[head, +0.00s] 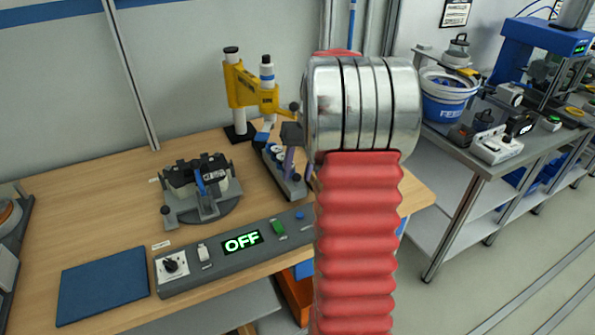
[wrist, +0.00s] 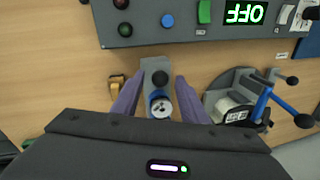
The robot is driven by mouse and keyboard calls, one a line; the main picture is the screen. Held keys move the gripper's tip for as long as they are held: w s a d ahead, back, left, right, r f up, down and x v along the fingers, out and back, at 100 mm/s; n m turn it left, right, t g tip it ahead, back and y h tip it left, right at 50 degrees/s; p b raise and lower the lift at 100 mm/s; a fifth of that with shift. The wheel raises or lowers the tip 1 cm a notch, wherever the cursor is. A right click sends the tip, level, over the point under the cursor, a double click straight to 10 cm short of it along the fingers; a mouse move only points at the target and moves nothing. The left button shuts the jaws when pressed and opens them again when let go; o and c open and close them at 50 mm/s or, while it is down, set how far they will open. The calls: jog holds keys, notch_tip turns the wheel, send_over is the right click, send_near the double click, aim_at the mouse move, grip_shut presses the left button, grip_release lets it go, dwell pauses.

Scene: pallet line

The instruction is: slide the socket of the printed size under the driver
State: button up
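A silver socket with a blue band (wrist: 161,104) sits on the slide, nearer my palm. In the head view the slide (head: 291,187) stands at the front of a yellow driver stand (head: 246,86), and one purple finger (head: 289,160) is beside it. I cannot read any printed size.
A grey control panel (head: 215,257) showing OFF runs along the bench's front edge. A round clamp fixture (head: 203,205) stands left of the slide, and a blue mat (head: 103,282) lies at the front left. Bare bench lies between fixture and slide.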

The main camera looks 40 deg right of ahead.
jog(key=shift+c, duration=0.5)
grip_shut()
